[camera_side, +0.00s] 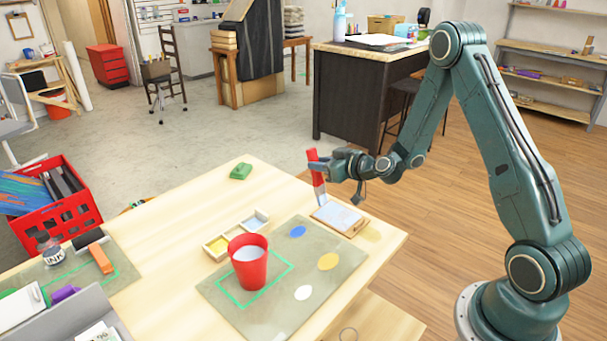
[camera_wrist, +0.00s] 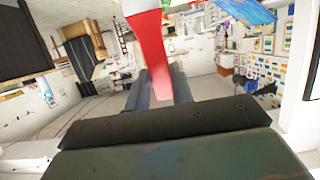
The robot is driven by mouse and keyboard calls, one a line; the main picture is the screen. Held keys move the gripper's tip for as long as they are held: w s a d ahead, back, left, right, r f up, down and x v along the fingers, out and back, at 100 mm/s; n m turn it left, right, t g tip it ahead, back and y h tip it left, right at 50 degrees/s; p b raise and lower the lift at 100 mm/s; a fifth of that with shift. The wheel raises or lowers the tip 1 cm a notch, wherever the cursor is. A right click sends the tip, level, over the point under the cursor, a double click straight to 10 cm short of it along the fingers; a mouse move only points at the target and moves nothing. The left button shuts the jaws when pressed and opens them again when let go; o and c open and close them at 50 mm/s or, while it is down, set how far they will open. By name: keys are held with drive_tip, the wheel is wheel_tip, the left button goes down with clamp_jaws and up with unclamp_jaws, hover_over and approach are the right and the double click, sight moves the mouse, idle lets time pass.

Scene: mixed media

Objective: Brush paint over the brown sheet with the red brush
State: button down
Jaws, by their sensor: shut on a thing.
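My gripper (camera_side: 322,169) is shut on the red brush (camera_side: 314,156), which stands nearly upright with its pale lower end down. In the wrist view the red brush handle (camera_wrist: 150,45) rises between the dark fingers. The brush's lower end is at the upper left edge of a small brown-edged board or sheet (camera_side: 354,230) near the table's right side. Most of its top looks pale blue-grey, with brown along the front edge. I cannot tell whether the brush touches it.
A red cup (camera_side: 248,268) with pale contents stands on the grey-green mat (camera_side: 325,283), which has blue, yellow and white spots. A paint tray (camera_side: 219,247) lies behind the cup. A green block (camera_side: 241,171) sits farther back.

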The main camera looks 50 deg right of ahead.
sight(320, 177)
drive_tip(key=shift+f, duration=0.1)
drive_tip(key=shift+f, duration=1.5)
drive_tip(key=shift+f, duration=0.5)
drive_tip(key=shift+s, duration=0.1)
drive_tip(key=shift+s, duration=1.6)
drive_tip(key=s, duration=0.3)
drive_tip(key=shift+s, duration=0.2)
drive_tip(key=shift+r, duration=0.2)
